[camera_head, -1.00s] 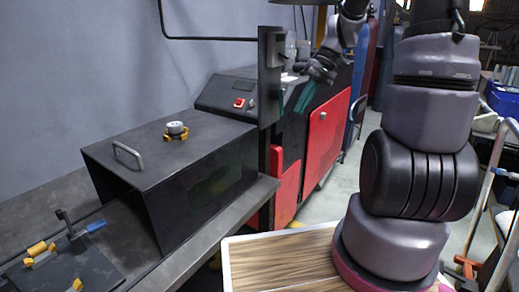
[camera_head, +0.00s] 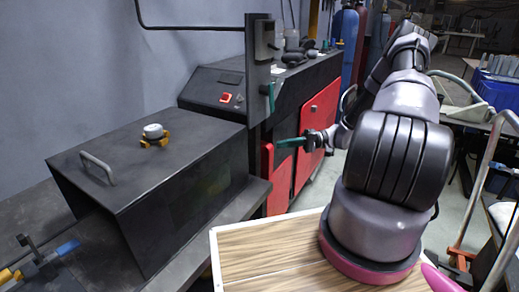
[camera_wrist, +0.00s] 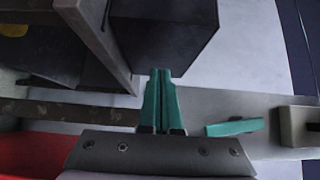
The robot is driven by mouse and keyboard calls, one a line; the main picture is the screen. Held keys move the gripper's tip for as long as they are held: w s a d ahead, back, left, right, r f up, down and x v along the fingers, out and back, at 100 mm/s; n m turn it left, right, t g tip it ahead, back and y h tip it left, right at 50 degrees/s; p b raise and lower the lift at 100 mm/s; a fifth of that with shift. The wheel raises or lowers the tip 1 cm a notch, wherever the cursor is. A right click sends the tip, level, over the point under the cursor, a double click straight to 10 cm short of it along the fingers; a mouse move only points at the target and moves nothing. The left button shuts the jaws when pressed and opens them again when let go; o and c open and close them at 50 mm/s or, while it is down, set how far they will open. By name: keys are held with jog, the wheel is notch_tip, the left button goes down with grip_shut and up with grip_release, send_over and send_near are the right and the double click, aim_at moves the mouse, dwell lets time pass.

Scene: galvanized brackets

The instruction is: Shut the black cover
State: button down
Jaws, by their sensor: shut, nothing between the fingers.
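The black cover (camera_head: 150,185) is a large dark box on the grey bench, with a grey bar handle (camera_head: 98,168) on its top near the left end. Its left end looks open, and the inside is dark. My gripper (camera_head: 282,143), with teal fingers, is shut and empty. It points left, beyond the bench's right end and apart from the cover. In the wrist view, which is turned sideways, the shut fingertips (camera_wrist: 160,72) lie in front of the cover's dark end (camera_wrist: 165,35). The handle does not show there.
Red-doored cabinets (camera_head: 315,125) stand behind my gripper. A wood-patterned top (camera_head: 265,255) is in front. Clamps (camera_head: 40,260) lie at left.

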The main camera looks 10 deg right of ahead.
jog(key=s+a, duration=0.3)
jog(key=a, duration=0.9)
jog(key=shift+a, duration=0.3)
